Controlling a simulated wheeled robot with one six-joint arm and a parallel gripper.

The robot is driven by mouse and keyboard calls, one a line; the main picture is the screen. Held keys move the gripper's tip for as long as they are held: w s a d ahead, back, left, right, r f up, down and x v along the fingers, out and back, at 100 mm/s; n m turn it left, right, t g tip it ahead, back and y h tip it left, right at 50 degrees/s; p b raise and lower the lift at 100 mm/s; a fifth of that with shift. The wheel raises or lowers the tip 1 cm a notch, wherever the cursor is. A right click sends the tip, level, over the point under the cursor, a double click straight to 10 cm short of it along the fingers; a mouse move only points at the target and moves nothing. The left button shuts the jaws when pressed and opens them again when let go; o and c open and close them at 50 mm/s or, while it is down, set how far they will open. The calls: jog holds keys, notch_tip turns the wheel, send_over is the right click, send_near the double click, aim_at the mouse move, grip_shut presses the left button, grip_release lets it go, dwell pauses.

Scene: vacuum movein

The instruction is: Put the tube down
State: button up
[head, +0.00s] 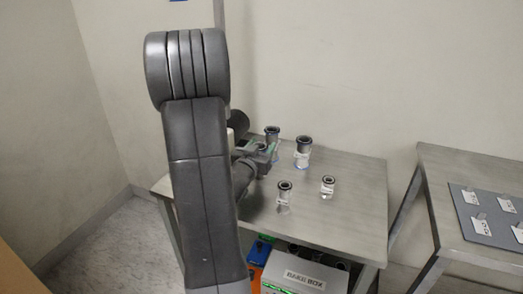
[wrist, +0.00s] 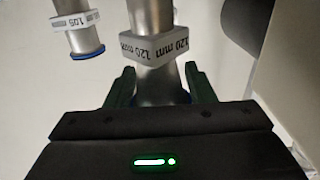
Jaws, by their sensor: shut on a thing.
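In the wrist view a metal tube (wrist: 151,14) with a grey collar marked "120 mm" (wrist: 154,48) stands between the two dark green fingers of my gripper (wrist: 160,88). My gripper is shut on this tube just below its collar. Part of a blue ring shows at the tube's lower end, behind the gripper body. In the head view my gripper (head: 262,157) is over the left part of the metal table (head: 345,220), partly hidden by my arm. Whether the tube touches the table I cannot tell.
Another tube (wrist: 85,38) with a "105" collar is left of the held one in the wrist view. On the table are tubes at the back (head: 303,150) and front (head: 284,193), and a short one (head: 327,186). A "BAKE BOX" (head: 303,277) is below. A second table (head: 455,170) is at right.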

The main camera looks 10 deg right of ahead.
jog(key=shift+r, duration=0.1)
jog(key=shift+f, duration=0.25)
jog(key=o, duration=1.3)
jog(key=shift+c, duration=0.2)
jog(key=shift+r, duration=0.1)
jog(key=shift+r, duration=0.2)
jog(key=v, duration=1.2)
